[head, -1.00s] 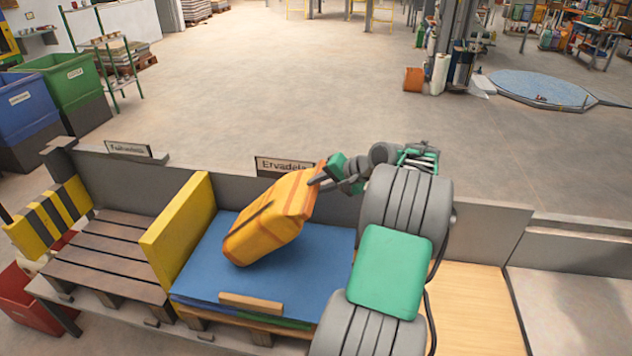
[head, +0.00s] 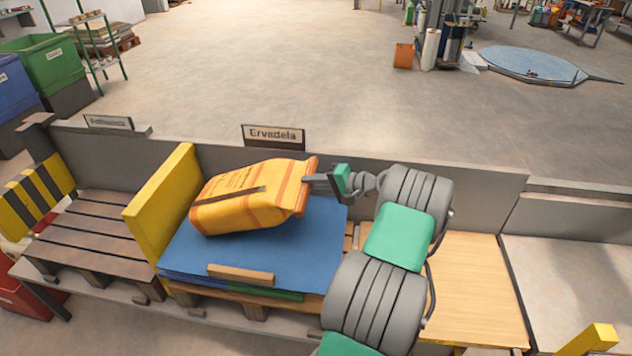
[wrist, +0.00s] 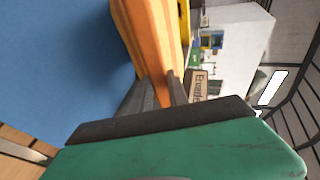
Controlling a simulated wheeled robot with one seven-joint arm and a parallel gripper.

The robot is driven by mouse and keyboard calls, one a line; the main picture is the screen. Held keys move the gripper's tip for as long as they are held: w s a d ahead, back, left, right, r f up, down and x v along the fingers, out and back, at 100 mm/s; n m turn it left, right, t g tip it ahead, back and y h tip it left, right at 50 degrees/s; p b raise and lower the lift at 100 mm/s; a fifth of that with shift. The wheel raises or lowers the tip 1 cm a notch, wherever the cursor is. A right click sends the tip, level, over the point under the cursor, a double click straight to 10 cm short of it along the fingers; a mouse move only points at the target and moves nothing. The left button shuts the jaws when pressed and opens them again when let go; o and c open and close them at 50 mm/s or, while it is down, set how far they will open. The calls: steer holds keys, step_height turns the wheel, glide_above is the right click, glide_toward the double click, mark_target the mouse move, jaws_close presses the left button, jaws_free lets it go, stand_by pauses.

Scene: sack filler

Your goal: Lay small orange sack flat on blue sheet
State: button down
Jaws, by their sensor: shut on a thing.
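The small orange sack (head: 246,200) is yellow-orange with darker stripes and a dark band. In the head view it lies nearly level over the back left part of the blue sheet (head: 313,240), close to the yellow divider. My gripper (head: 312,180) is shut on the sack's right end. The wrist view shows the fingers (wrist: 163,92) on the orange sack (wrist: 150,35), with the blue sheet (wrist: 60,60) beside it. I cannot tell whether the whole underside touches the sheet.
A yellow divider (head: 163,203) stands left of the sheet, with a bare wooden pallet (head: 95,238) beyond it. A wooden block (head: 240,274) lies at the sheet's front edge. A grey wall with an "Ervadela" sign (head: 273,136) runs behind. A light wooden top (head: 470,290) is at right.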

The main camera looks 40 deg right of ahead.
steer(key=shift+w+a+f+t+b, duration=0.2)
steer(key=shift+w+f+t+b, duration=0.1)
steer(key=shift+f, duration=0.35)
steer(key=c, duration=1.2)
jaws_free()
steer(key=shift+f, duration=0.1)
steer(key=p+v, duration=0.1)
steer(key=v, duration=0.7)
